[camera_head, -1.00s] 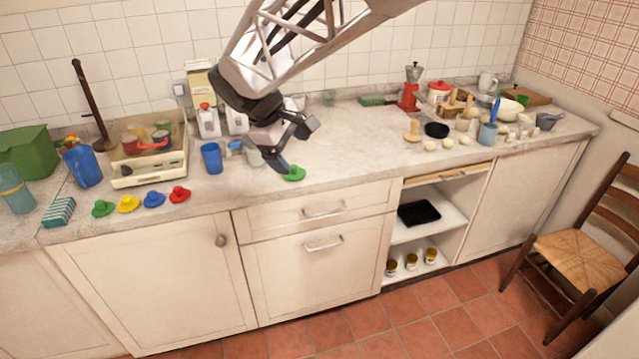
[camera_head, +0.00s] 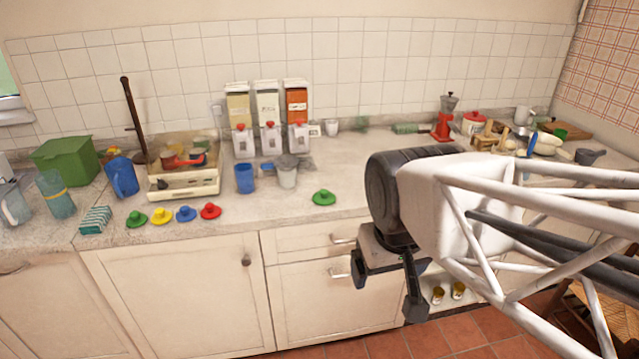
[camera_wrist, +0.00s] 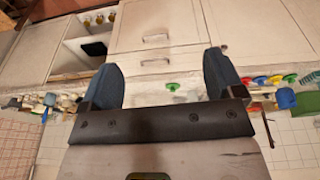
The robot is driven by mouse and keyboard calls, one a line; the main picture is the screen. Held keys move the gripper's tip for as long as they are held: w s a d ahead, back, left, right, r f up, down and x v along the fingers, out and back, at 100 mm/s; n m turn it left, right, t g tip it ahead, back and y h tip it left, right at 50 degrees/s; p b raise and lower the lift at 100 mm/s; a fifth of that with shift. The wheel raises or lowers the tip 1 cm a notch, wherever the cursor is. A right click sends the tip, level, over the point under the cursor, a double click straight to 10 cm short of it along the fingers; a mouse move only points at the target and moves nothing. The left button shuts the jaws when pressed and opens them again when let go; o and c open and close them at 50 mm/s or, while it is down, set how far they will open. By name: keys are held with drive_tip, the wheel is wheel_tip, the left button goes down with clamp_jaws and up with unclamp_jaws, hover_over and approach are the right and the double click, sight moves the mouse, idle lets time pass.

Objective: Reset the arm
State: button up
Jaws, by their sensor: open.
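My gripper (camera_head: 385,285) is at the right in the head view, in front of the counter's front edge and the drawers, with its fingers pointing down. Its two fingers stand apart with nothing between them. In the wrist view my gripper (camera_wrist: 166,75) also shows open and empty, facing the cabinet drawers. My arm reaches in from the right edge and hides part of the counter and the lower cabinets. A green lidded piece (camera_head: 324,198) lies alone on the counter, left of my gripper and apart from it.
Green (camera_head: 137,218), yellow (camera_head: 161,216), blue (camera_head: 186,214) and red (camera_head: 210,211) pieces lie in a row near the counter edge. A blue cup (camera_head: 244,178) and three dispensers (camera_head: 268,115) stand behind. A red grinder (camera_head: 444,120) stands at the back right. The floor (camera_head: 380,346) is tiled.

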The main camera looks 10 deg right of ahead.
drive_tip(key=shift+s+f, duration=0.2)
drive_tip(key=shift+s, duration=0.35)
